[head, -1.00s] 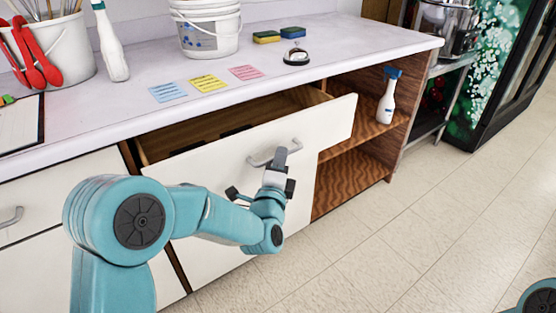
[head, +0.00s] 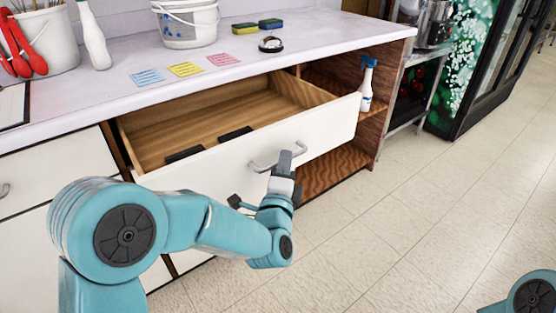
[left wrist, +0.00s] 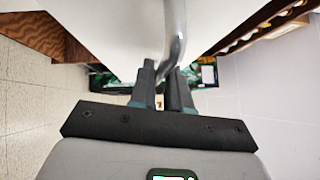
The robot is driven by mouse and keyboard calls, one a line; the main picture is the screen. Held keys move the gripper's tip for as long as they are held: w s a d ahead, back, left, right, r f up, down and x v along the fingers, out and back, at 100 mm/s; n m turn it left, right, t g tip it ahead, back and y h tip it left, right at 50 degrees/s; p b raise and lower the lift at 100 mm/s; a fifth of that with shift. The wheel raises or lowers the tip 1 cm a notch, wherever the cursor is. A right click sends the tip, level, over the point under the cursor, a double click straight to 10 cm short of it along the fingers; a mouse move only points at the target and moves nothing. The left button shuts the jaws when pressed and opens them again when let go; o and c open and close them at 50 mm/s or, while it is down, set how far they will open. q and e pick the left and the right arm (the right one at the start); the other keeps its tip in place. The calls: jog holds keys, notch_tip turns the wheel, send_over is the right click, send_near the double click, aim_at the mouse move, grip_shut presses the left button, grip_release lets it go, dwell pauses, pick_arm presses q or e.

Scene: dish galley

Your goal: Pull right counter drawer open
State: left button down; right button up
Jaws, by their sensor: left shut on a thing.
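The right counter drawer (head: 225,165) has a white front and a wooden inside, and it stands well out from the counter. Two dark flat pieces lie inside, near its front panel. Its grey bar handle (head: 262,166) is on the front. My left gripper (head: 285,162) is at the right part of this handle. In the left wrist view, the fingers of my left gripper (left wrist: 162,82) are shut on the handle (left wrist: 176,40), which runs up between them. My right gripper is not in view; only a bit of my right arm shows at the lower right corner.
The white counter top (head: 300,35) holds sticky notes (head: 185,69), a bell (head: 271,44), sponges (head: 257,26) and a bucket (head: 187,24). A spray bottle (head: 367,85) stands on the open shelf right of the drawer. The tiled floor (head: 440,210) in front is clear.

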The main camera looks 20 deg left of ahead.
pick_arm(q)
jog(key=shift+s+d, duration=1.05)
jog(key=shift+d, duration=0.3)
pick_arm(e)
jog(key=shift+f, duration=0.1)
pick_arm(q)
jog(key=c, duration=1.2)
grip_release()
jog(key=shift+o, duration=0.2)
jog(key=s+d+f+b, duration=0.2)
jog(key=s+b, duration=0.8)
jog(key=s, duration=0.6)
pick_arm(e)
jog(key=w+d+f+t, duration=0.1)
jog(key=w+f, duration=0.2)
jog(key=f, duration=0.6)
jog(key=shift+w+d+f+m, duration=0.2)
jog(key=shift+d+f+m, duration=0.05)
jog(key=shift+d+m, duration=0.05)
